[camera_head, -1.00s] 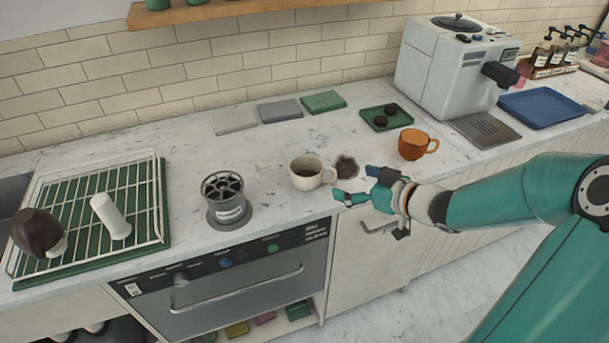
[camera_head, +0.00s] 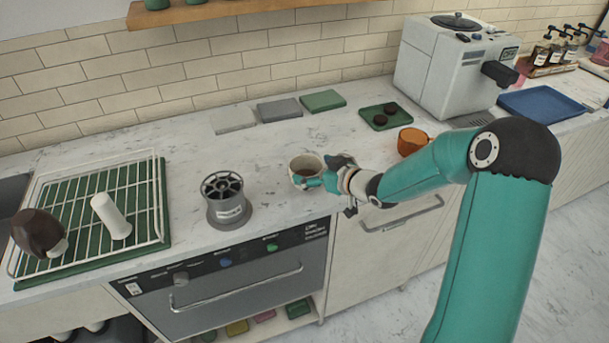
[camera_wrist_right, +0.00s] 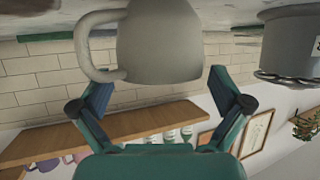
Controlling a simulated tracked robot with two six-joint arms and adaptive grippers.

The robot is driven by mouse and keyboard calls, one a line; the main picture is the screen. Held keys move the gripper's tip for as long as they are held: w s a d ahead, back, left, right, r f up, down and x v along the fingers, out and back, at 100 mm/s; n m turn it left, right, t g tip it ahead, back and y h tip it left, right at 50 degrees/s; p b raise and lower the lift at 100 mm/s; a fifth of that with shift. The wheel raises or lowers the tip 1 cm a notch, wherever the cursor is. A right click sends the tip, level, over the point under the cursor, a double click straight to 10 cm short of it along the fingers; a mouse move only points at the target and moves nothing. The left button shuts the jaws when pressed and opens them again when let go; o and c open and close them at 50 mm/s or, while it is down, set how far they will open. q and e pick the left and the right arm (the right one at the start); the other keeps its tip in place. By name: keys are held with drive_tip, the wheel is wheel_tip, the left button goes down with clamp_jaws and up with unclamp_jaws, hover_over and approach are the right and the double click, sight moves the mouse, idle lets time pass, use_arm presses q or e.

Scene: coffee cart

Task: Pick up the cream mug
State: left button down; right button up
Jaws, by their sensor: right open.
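The cream mug (camera_head: 303,170) stands upright on the marble counter, with dark liquid in it. Its right side is partly covered by my right gripper (camera_head: 325,174). In the right wrist view the mug (camera_wrist_right: 160,42) appears upside down, with its handle at the left. There my right gripper (camera_wrist_right: 155,88) is open, with one finger on each side of the mug's body. The fingers look apart from its wall; the one at the left is near the handle. My left gripper is not in view.
A grey cylindrical device (camera_head: 226,200) stands left of the mug. An orange mug (camera_head: 411,141) is to the right, partly behind my right arm. A green tray (camera_head: 385,117) with dark round items lies behind. A wire rack (camera_head: 90,210) is at the left.

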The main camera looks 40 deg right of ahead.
drive_tip(key=shift+x, duration=1.3)
drive_tip(key=c, duration=1.2)
drive_tip(key=shift+o, duration=0.2)
drive_tip(key=shift+r, duration=0.2)
